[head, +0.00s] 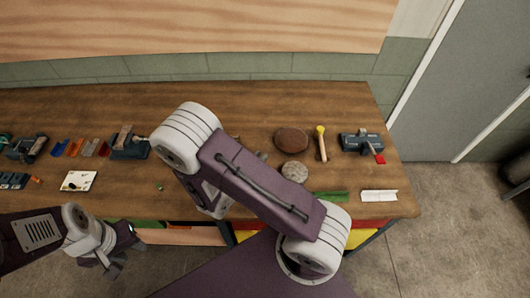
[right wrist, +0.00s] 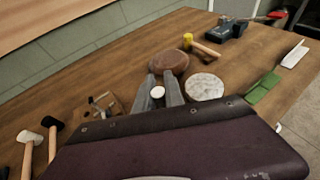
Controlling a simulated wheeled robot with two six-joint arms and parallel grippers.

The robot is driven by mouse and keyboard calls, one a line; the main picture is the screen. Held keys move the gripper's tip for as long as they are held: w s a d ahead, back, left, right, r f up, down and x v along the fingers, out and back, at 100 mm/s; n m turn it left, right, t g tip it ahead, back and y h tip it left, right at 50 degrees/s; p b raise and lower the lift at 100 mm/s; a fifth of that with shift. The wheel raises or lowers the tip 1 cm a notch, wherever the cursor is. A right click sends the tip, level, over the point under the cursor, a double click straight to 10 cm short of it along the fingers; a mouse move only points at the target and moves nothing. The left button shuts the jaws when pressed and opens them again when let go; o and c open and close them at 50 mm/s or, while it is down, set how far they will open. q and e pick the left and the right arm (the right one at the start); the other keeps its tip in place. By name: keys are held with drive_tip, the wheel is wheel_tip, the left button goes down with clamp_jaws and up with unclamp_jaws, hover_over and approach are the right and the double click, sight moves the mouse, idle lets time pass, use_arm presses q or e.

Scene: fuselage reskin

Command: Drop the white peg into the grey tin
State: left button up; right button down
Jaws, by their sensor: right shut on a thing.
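My right gripper (right wrist: 162,84) is shut on the white peg (right wrist: 157,92), whose round pale end shows between the two grey fingers in the right wrist view. In the head view my right arm covers most of that gripper. A round, speckled grey-white piece (head: 294,171) lies on the bench, right of the gripper; it also shows in the right wrist view (right wrist: 205,87). It may be the grey tin, but I cannot tell for sure. My left gripper (head: 112,255) hangs at the bench's front edge, away from these things; its jaw opening is unclear.
A brown round piece (head: 291,139) lies behind the speckled one, with a yellow-headed mallet (head: 322,144) beside it. A dark vise-like tool (head: 361,143) stands at the right. A green strip (head: 330,197) and a white channel (head: 379,196) lie near the front edge.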

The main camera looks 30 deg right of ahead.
wheel_tip(320, 180, down, 6)
drive_tip(key=b, duration=0.4)
drive_tip(key=shift+b, duration=0.35)
drive_tip(key=shift+w, duration=0.1)
drive_tip(key=c, duration=1.3)
unclamp_jaws()
drive_tip(key=shift+d, duration=0.1)
drive_tip(key=shift+c, duration=0.2)
